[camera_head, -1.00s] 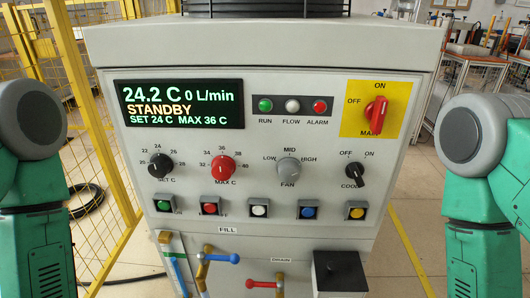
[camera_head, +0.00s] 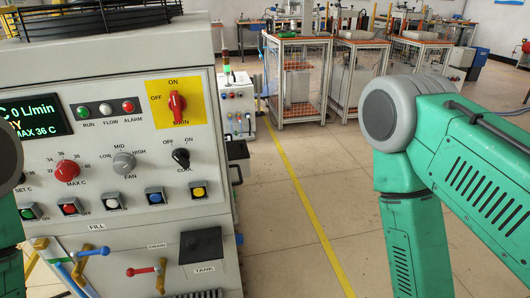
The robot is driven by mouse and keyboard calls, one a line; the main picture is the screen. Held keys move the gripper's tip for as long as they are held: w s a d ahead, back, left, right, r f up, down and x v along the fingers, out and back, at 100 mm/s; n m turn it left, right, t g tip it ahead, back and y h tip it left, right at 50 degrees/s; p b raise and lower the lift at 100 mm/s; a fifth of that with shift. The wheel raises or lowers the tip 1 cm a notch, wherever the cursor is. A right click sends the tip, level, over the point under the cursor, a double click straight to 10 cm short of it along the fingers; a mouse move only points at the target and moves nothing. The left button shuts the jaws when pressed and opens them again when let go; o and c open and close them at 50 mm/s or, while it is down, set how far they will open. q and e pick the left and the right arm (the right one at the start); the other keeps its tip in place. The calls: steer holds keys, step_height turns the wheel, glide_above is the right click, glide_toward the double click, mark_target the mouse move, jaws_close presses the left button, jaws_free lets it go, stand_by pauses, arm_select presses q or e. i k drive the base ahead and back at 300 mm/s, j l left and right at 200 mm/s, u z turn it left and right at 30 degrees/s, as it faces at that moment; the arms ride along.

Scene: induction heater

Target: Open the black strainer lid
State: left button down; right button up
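A square black lid (camera_head: 200,245) sits at the lower right of the grey machine's front, above a label reading TANK. It looks closed. No label naming a strainer can be read, so I cannot tell whether this is the strainer lid. A black ribbed part (camera_head: 196,294) is cut off by the bottom edge below it. Both grippers are out of view. My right arm shows at the right, apart from the machine, and a little of my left arm shows at the left edge.
The grey machine's control panel (camera_head: 130,150) carries knobs and buttons. Blue (camera_head: 92,252) and red (camera_head: 143,271) valve handles are left of the black lid. Open floor (camera_head: 290,225) with a yellow line lies right of the machine. Metal-framed benches (camera_head: 300,75) stand at the back.

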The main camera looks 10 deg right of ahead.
mark_target(237, 150)
steer(key=k+l, duration=0.1)
steer(key=l, duration=0.15)
steer(key=k+l, duration=0.1)
steer(key=l, duration=0.15)
steer(key=i+l+z, duration=0.25)
steer(key=i+z, duration=0.25)
steer(key=i+l+z, duration=0.1)
steer(key=i+z, duration=0.2)
steer(key=i, duration=0.95)
